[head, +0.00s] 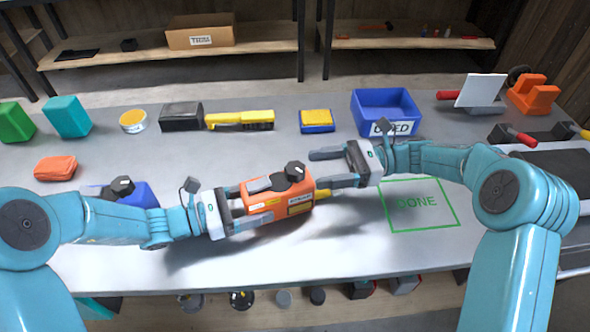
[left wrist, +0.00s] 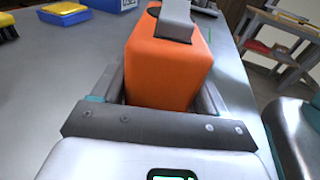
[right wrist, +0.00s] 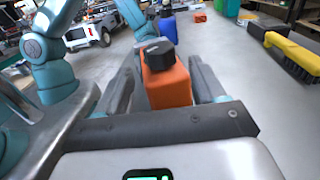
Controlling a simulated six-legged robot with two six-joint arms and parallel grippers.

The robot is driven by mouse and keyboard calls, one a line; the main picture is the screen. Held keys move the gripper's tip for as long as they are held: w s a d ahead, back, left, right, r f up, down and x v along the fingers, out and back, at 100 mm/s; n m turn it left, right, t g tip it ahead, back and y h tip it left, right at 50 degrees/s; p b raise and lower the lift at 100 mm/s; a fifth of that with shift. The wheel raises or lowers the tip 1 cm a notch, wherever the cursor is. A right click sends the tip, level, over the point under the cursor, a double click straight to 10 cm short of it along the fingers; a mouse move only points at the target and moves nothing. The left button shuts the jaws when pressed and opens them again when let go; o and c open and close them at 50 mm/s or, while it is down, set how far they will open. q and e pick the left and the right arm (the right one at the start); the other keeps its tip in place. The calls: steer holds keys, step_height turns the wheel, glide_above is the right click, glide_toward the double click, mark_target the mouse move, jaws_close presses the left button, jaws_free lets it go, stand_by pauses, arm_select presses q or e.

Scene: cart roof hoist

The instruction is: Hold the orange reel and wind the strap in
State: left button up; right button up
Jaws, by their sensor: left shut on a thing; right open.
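The orange reel (head: 276,196) is a boxy orange case with a grey crank arm and a black knob (head: 294,171) on top. My left gripper (head: 258,204) is shut on its left end and holds it over the bench; a shadow lies below it. A short yellow strap end (head: 328,192) shows at its right side. In the left wrist view the reel (left wrist: 168,70) fills the space between the fingers. My right gripper (head: 325,168) is open, right of the knob and apart from it. In the right wrist view the knob (right wrist: 159,55) appears beyond the fingers.
A green DONE outline (head: 418,204) is marked on the bench at the right, empty. A blue bin (head: 386,108), a yellow tool (head: 240,120) and a yellow-blue box (head: 317,121) stand behind. A blue object (head: 140,194) lies behind my left arm.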

mark_target(295, 172)
steer(key=a, duration=0.6)
steer(key=shift+s+a, duration=0.2)
steer(key=shift+s, duration=0.05)
steer(key=c, duration=1)
